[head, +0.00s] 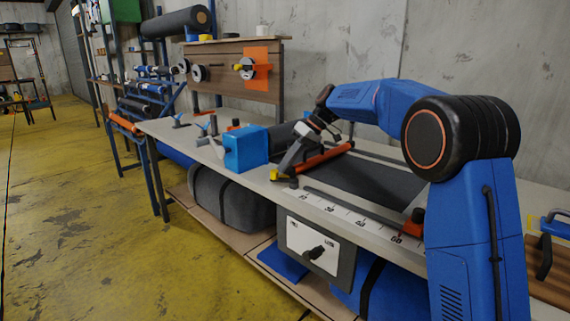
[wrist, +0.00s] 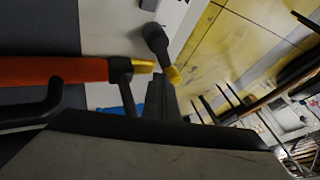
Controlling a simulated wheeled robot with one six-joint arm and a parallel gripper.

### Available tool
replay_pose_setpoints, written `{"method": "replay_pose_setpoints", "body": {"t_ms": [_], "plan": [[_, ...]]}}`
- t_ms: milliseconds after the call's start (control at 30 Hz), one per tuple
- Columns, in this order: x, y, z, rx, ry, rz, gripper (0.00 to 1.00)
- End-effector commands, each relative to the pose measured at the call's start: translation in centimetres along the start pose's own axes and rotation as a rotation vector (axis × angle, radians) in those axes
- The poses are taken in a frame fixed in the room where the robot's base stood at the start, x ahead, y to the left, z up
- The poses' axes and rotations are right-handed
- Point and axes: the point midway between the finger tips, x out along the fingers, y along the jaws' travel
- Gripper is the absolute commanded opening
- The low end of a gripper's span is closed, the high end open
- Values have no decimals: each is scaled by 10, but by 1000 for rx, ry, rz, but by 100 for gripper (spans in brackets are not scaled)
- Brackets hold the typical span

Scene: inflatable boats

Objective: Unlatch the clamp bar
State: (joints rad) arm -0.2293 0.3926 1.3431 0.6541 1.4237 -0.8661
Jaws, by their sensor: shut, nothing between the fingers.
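The clamp bar (head: 325,158) is an orange-red bar lying across the dark sheet on the workbench. In the wrist view the bar (wrist: 55,71) enters from the left and ends in a yellow tip beside a dark bracket. A dark latch piece with yellow on it (head: 276,175) sits at the bar's near end; the wrist view shows a dark knobbed lever (wrist: 155,38) with a yellow part close by. My gripper (head: 286,168) is shut and empty, low over this near end. Its fingers (wrist: 160,95) show just beside the yellow parts; whether they touch is unclear.
A blue box (head: 246,148) stands on the bench left of the clamp. A marked ruler strip (head: 345,208) runs along the front edge. A grey control box (head: 316,246) with a black knob hangs below it. The yellow floor (head: 75,200) at left is clear.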

Motion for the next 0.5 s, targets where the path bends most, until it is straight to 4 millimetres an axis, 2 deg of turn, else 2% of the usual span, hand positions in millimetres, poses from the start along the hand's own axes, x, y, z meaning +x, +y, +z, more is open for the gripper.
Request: {"method": "replay_pose_setpoints", "body": {"t_ms": [233,500], "plan": [[5,-7,0,-186,-100,-100,0],[8,-18,4,-190,-102,-102,0]]}}
